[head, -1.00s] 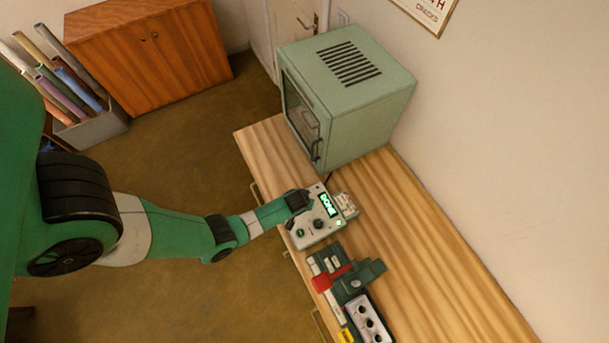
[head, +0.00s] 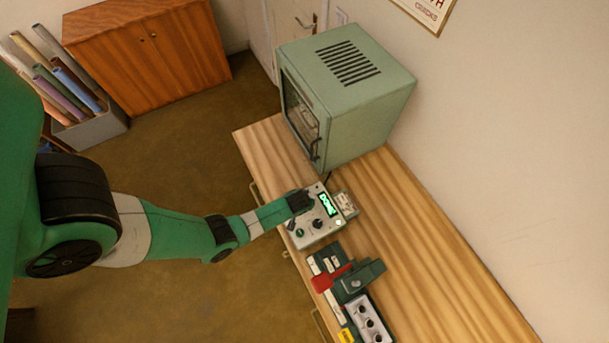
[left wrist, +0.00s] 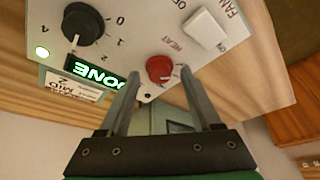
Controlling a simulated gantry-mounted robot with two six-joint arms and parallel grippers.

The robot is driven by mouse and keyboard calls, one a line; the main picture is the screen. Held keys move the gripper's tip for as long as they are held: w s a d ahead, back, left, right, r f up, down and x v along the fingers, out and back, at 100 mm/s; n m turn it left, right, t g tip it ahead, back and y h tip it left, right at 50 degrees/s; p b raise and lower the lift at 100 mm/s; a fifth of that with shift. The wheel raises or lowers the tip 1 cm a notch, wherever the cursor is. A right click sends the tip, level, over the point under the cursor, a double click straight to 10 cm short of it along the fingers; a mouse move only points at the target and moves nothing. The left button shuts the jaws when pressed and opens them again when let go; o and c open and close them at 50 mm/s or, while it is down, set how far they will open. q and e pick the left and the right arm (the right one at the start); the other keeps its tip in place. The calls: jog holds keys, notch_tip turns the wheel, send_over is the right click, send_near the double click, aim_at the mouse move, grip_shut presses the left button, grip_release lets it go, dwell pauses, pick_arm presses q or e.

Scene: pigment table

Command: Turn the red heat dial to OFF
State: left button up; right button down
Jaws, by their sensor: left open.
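The red heat dial (left wrist: 160,68) sits on the pale control panel (left wrist: 140,30), below the HEAT lettering in the left wrist view. I cannot read which way it points. My left gripper (left wrist: 161,74) is open, with one finger on each side of the dial. I cannot tell whether either finger touches it. In the head view my left gripper (head: 299,200) is over the far left part of the control box (head: 303,240) and hides the dial there.
A black numbered knob (left wrist: 82,24), a white FAN switch (left wrist: 205,28) and a lit display reading DONE (left wrist: 95,71) share the panel. In the head view a green oven (head: 365,95) stands behind the box, and a dark device with a red lever (head: 330,278) stands in front.

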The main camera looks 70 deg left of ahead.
pick_arm(q)
jog(key=p+v, duration=0.7)
jog(key=shift+r, duration=0.25)
jog(key=shift+d, duration=0.1)
